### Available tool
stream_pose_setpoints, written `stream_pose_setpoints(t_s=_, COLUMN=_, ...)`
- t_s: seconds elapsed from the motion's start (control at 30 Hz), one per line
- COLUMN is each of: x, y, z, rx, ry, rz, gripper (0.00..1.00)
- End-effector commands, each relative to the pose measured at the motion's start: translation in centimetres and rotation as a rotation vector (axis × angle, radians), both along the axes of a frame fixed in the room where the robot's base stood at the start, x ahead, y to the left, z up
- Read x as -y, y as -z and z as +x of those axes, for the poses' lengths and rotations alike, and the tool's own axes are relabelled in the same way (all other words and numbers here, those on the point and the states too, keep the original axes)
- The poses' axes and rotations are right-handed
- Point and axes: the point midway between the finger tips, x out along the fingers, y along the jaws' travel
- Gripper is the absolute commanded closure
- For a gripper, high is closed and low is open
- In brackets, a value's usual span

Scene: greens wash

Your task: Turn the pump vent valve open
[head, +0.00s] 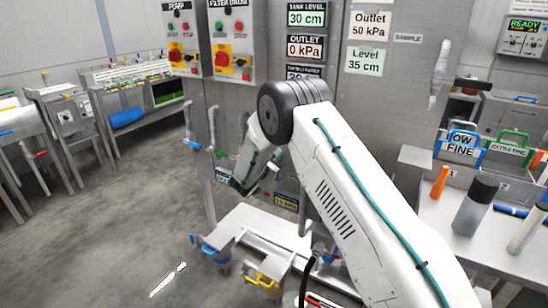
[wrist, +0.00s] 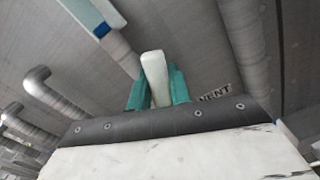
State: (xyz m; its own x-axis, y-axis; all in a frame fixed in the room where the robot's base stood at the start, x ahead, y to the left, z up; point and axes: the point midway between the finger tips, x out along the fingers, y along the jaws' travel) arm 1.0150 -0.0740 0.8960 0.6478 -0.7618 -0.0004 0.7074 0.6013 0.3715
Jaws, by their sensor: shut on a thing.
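My gripper (wrist: 157,92) has green fingertips closed on a pale, upright valve handle (wrist: 154,68) in the wrist view. The handle stands between the fingers and its upper end sticks out above them. A label reading VENT (wrist: 214,92) is partly hidden just right of the fingers, on the grey panel. In the head view, my gripper (head: 243,182) is at the lower part of the steel panel, and my arm covers part of that area. I cannot make out the vent handle there. How far it is turned is unclear.
A pipe with a blue handle (head: 193,143) stands left of my gripper. Another blue handle (wrist: 100,30) shows at the wrist view's upper left. Below are blue-handled (head: 209,247) and yellow-handled (head: 264,280) fittings. A bench with bottles (head: 474,205) is at right. Floor at left is open.

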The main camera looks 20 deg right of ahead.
Motion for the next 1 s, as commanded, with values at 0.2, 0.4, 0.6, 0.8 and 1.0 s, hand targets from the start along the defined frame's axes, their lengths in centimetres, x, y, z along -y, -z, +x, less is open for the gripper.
stream_pose_setpoints(t_s=0.2, x=-0.2, y=0.0, z=0.0, rx=0.0, ry=-0.002, rz=0.0, gripper=0.58)
stream_pose_setpoints(t_s=0.4, x=0.1, y=0.0, z=0.0, rx=0.001, ry=0.0, rz=0.001, gripper=0.58)
stream_pose_setpoints(t_s=0.6, x=-1.4, y=0.0, z=-1.0, rx=0.0, ry=-0.004, rz=0.0, gripper=0.58)
stream_pose_setpoints(t_s=0.8, x=-4.1, y=0.0, z=-3.3, rx=0.0, ry=-0.004, rz=0.0, gripper=0.58)
stream_pose_setpoints(t_s=1.0, x=-5.8, y=0.0, z=-4.8, rx=0.0, ry=-0.002, rz=0.0, gripper=0.58)
